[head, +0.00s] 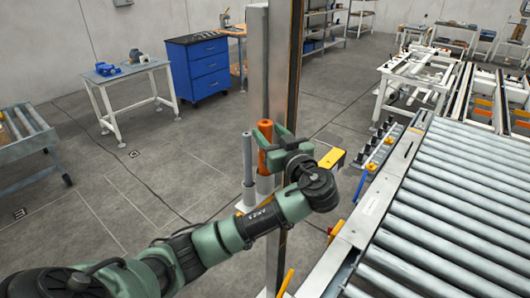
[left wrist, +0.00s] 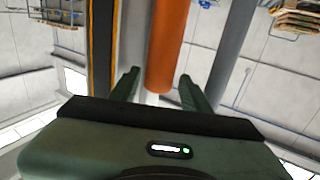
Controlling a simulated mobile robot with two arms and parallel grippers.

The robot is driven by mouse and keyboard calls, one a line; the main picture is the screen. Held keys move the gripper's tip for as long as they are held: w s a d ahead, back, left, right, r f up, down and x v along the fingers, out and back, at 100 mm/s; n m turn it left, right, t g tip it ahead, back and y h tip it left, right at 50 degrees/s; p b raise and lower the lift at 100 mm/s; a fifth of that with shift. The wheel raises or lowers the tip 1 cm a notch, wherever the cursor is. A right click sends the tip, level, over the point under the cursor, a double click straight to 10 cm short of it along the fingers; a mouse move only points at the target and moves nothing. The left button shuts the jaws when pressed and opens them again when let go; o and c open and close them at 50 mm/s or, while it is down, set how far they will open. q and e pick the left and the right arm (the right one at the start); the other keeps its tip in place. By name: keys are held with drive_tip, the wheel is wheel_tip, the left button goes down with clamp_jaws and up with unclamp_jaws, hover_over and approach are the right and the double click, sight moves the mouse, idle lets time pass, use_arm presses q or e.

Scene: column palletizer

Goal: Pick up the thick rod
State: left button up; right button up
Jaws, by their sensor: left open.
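The thick rod is orange (head: 265,132) and stands upright in a white holder (head: 264,184) beside the tall column in the head view. My left gripper (head: 276,152) is at the rod, just right of its upper part. In the left wrist view the orange rod (left wrist: 168,45) runs between the two open green fingers (left wrist: 160,78). Part of the rod is hidden behind the gripper in the head view. My right gripper is not in view.
A thinner grey rod (head: 247,155) stands upright close left of the orange one. The metal column (head: 257,60) rises right behind them. A roller conveyor (head: 455,210) fills the right side. A blue cabinet (head: 209,72) and a white table (head: 122,78) stand farther back. The left floor is mostly clear.

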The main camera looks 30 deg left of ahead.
use_arm(q)
drive_tip(key=shift+w+a, duration=0.25)
drive_tip(key=shift+a, duration=0.1)
clamp_jaws()
idle(1.2)
